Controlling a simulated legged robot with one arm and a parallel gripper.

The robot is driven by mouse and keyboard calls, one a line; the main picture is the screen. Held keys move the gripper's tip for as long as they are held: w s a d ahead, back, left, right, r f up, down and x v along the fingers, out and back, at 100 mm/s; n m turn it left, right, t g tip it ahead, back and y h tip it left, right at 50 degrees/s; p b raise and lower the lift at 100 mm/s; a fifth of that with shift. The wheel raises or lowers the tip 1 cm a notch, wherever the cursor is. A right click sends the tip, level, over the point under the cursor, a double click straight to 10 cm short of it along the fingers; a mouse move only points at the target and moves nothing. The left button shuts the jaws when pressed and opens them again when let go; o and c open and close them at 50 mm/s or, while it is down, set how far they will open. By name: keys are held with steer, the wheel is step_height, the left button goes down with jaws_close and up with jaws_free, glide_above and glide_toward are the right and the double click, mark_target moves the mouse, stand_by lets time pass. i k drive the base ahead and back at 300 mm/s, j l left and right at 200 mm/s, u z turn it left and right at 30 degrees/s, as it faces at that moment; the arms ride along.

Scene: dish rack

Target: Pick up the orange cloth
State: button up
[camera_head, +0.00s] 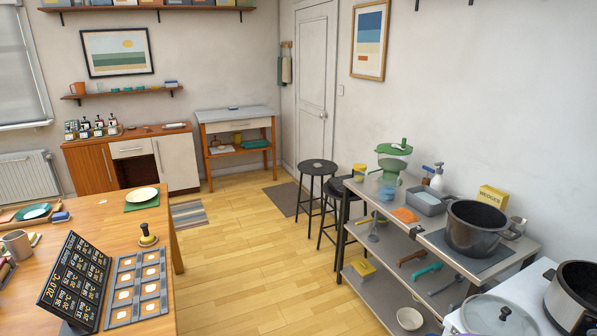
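A flat orange item (405,215), which looks like the orange cloth, lies on the top of the metal shelf unit (388,238) on the right. It lies near the front edge, left of the dark pot (474,229) and in front of a grey basin (427,203). It is small in this view, so its folds are hard to make out. My gripper is not in view.
Two dark stools (318,166) are left of the unit. A wooden table (95,215) fills the lower left. The wooden floor (245,265) between is clear.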

mark_target(404, 215)
steer(key=i, duration=1.85)
steer(key=i+z, duration=0.4)
steer(key=i+j+z, duration=0.25)
steer(key=z, duration=0.2)
steer(key=i+j+z, duration=0.5)
steer(key=z, duration=0.2)
steer(key=i+j+z, duration=0.25)
steer(key=l, duration=0.1)
